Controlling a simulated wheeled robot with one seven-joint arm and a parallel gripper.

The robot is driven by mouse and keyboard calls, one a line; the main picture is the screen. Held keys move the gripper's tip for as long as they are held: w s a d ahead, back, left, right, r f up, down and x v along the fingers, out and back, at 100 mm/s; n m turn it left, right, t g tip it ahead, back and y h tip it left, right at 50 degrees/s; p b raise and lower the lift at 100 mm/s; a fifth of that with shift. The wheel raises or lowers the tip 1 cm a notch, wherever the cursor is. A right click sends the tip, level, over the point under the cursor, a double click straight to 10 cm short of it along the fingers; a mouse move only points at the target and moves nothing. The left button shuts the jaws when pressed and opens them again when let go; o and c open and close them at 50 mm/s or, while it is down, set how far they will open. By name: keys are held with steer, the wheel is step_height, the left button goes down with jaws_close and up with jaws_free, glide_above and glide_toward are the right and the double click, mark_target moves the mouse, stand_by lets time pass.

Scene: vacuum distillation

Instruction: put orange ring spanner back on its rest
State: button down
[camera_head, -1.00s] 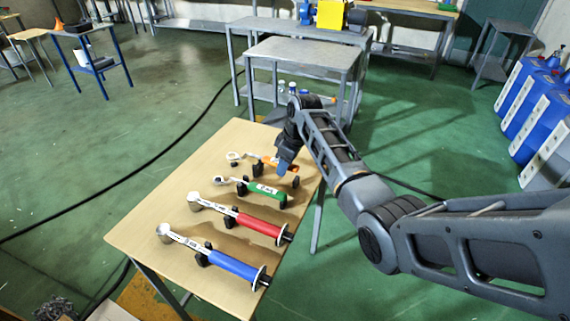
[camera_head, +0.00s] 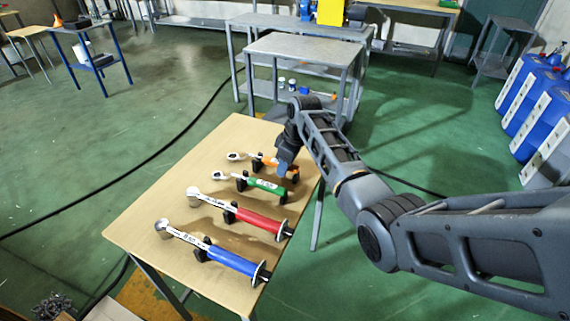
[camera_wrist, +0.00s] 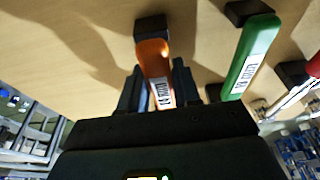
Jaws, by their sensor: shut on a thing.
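The orange ring spanner (camera_head: 262,161) lies at the far end of the row of tools on the wooden table (camera_head: 140,222). Its ring end points left. My gripper (camera_head: 285,165) is at its orange handle, from the right. In the wrist view the orange handle (camera_wrist: 155,70) with its white label sits between the dark fingers of my gripper (camera_wrist: 158,92), which is shut on it. A black rest block (camera_wrist: 151,27) shows at the handle's end. Whether the handle is fully seated in its rest is hard to tell.
Next to it lies a green-handled spanner (camera_head: 265,186) on black rests, also close in the wrist view (camera_wrist: 250,55). Red (camera_head: 258,221) and blue (camera_head: 232,260) handled tools lie nearer. A grey metal table (camera_head: 305,48) stands behind. The table's left side is bare.

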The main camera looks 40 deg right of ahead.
steer(key=shift+f, duration=0.5)
steer(key=c, duration=0.7)
jaws_free()
steer(key=shift+b+v, duration=0.3)
steer(key=shift+v, duration=3.6)
steer(key=shift+s, duration=0.1)
